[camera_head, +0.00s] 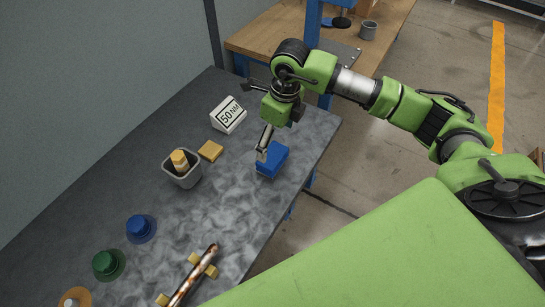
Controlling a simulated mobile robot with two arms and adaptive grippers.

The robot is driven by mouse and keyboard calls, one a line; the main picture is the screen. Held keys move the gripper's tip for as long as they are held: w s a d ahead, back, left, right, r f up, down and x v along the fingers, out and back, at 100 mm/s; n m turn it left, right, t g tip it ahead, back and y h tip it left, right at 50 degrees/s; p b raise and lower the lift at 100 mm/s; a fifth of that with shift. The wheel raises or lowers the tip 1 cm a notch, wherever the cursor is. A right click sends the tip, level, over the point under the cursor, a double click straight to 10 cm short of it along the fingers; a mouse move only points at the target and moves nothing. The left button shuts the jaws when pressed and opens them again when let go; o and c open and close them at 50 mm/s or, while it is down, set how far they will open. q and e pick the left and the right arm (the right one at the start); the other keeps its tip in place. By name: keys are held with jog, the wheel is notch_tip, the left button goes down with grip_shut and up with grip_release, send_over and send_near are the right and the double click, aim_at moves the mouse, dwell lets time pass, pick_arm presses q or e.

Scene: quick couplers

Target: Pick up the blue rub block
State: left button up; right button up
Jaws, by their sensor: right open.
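The blue rub block (274,162) lies on the dark grey tabletop near the table's right edge. My right gripper (263,154) reaches down over the block from the back. Its visible finger stands at the block's left side, and its tip is at or very close to the block. I cannot tell whether it touches. The gripper is open; the other finger is not clearly visible. My left gripper is not in view.
A white "50 NM" sign (228,116), a tan block (210,151) and a grey cup (183,174) stand left of the block. Blue (140,228) and green (107,264) round pieces and a rod on supports (193,276) are nearer. A wooden bench (262,38) stands behind.

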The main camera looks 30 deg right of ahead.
aim_at(273, 154)
notch_tip(273, 154, down, 3)
jog(key=shift+w+a+f, duration=0.1)
jog(key=shift+w, duration=0.05)
jog(key=f+p, duration=0.1)
jog(key=f, duration=0.1)
jog(key=f+p, duration=0.1)
jog(key=f, duration=0.1)
jog(key=shift+w+a+f+p, duration=0.2)
jog(key=shift+f+p, duration=0.1)
jog(key=shift+f, duration=0.35)
jog(key=c, duration=1.3)
